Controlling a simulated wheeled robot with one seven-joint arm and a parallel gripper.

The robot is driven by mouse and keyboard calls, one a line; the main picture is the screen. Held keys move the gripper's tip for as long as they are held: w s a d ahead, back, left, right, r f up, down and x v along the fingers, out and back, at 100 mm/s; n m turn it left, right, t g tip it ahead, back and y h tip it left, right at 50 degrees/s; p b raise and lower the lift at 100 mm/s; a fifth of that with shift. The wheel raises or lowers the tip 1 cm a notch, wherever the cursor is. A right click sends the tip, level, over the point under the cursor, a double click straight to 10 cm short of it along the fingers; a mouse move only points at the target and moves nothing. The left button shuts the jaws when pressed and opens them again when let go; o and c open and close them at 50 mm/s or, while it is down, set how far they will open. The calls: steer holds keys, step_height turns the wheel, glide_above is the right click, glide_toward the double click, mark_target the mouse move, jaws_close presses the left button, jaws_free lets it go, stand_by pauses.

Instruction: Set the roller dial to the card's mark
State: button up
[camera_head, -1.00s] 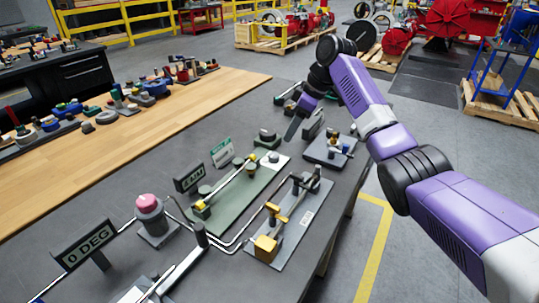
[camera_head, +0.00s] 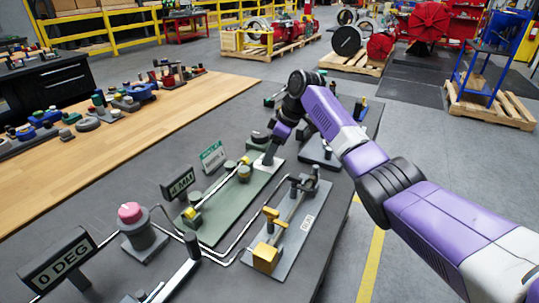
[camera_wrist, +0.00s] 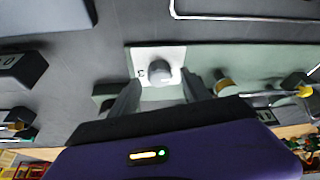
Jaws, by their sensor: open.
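The green fixture board (camera_head: 215,222) lies on the grey table with a rod running along it. My gripper (camera_head: 267,166) is low over the board's far right end and hides what lies there. In the wrist view, a grey round knob, perhaps the roller dial (camera_wrist: 155,73), sits on a white plate (camera_wrist: 152,52). My open gripper (camera_wrist: 160,88) has its fingers on either side of it, with no clear contact.
A fixture with yellow blocks (camera_head: 266,257) stands to the right of the board. A pink-topped knob (camera_head: 130,212) and a "0 DEG" display (camera_head: 58,262) stand at left. Another small fixture (camera_head: 318,150) lies beyond my gripper. Bare grey table shows between the fixtures.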

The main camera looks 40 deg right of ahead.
steer(key=shift+w+a+f, duration=0.15)
steer(key=shift+w+f, duration=0.05)
steer(key=shift+f, duration=0.35)
jaws_close()
steer(key=shift+r+p, duration=0.1)
steer(key=shift+p, duration=0.25)
